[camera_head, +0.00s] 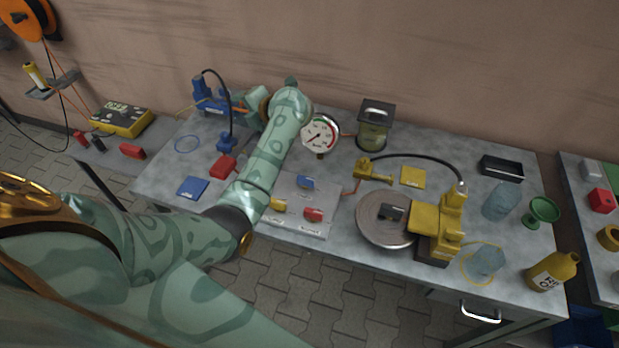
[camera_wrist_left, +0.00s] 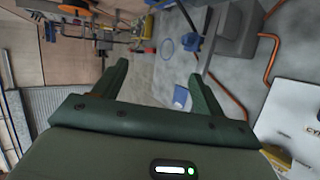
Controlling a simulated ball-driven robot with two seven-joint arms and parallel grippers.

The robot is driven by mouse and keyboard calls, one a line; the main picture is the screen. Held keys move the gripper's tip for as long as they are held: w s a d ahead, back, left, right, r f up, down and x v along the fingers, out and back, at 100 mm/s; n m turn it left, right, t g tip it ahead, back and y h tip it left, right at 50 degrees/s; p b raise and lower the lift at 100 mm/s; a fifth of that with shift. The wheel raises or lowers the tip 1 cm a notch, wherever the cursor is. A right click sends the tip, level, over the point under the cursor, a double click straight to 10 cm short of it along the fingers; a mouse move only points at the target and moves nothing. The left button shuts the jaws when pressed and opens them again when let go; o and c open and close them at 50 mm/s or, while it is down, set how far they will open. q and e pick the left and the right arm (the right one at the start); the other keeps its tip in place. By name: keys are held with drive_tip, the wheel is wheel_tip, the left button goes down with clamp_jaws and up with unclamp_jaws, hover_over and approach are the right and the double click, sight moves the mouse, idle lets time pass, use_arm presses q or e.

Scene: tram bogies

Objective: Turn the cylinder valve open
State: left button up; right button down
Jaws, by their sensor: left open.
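A grey valve panel (camera_head: 288,227) lies on the workbench, with a blue handle (camera_head: 305,183), a yellow handle (camera_head: 278,204) and a red handle (camera_head: 313,214). Its labels are too small to read in the head view. In the left wrist view a pale plate (camera_wrist_left: 292,125) with lettering starting "CY" is cut off at the right edge. My left gripper (camera_head: 248,104) is behind the panel, near the blue bench device, and apart from the handles. In the left wrist view its two fingers (camera_wrist_left: 158,82) are spread with nothing held. My right gripper is out of view.
A round gauge (camera_head: 320,134) stands behind the panel, beside my left forearm. A lantern-like canister (camera_head: 375,126) is farther right. A yellow device (camera_head: 437,228) and a round metal plate (camera_head: 385,228) are right of the panel. A copper pipe (camera_wrist_left: 269,62) runs near the plate.

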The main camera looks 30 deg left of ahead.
use_arm(q)
drive_tip(key=w+d+f+n+g+h, duration=0.1)
drive_tip(key=d+f+n+g+h, duration=0.15)
drive_tip(key=d+h, duration=0.55)
drive_tip(key=h, duration=0.4)
approach(306, 178)
drive_tip(key=shift+n, duration=0.35)
wheel_tip(306, 178, down, 9)
drive_tip(key=b, duration=0.7)
drive_tip(key=shift+s+d, duration=0.1)
drive_tip(key=shift+s, duration=0.05)
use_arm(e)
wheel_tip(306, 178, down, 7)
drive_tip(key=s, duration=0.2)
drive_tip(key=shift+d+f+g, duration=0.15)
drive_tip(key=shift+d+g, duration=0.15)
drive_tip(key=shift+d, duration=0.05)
use_arm(q)
drive_tip(key=shift+r, duration=0.1)
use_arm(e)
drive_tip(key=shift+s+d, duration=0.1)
use_arm(q)
drive_tip(key=c, duration=1)
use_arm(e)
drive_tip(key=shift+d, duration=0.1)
